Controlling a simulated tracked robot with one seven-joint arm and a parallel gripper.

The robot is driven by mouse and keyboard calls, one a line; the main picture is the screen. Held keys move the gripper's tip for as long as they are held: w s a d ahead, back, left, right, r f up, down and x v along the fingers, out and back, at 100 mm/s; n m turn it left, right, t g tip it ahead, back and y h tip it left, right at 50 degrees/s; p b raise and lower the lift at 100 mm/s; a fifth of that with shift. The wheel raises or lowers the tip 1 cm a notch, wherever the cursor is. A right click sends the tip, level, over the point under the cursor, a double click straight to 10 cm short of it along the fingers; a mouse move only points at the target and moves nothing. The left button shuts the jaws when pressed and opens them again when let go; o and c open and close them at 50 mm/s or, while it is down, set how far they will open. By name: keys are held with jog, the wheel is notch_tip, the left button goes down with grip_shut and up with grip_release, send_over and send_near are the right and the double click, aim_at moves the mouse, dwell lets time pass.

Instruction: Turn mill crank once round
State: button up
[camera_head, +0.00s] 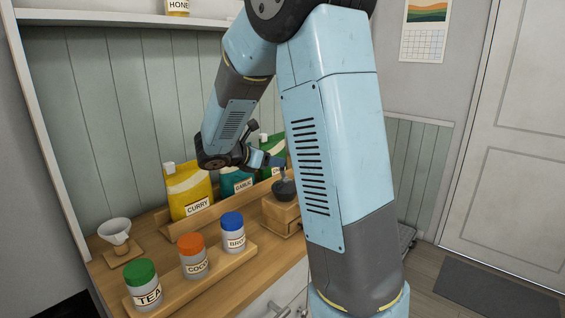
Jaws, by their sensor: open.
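The mill stands on the wooden counter just left of my arm's large blue link. It has a wooden box body (281,214) and a dark round top (284,191). A small upright part rises from the dark top; I cannot make out the crank's arm or handle clearly. My gripper (276,161) is small in view, just above and slightly left of the mill's top, with its jaws open. Whether it touches the crank cannot be told. My arm hides the area to the right of the mill.
Yellow curry (190,190), teal garlic (236,183) and green pouches stand behind a wooden rail. Tea (143,287), cocoa (194,257) and blue-lidded (233,233) jars stand on a front board. A white funnel (115,231) stands left. Some counter (160,246) is clear.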

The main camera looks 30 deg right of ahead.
aim_at(284, 169)
jog(key=shift+x, duration=2.8)
grip_shut()
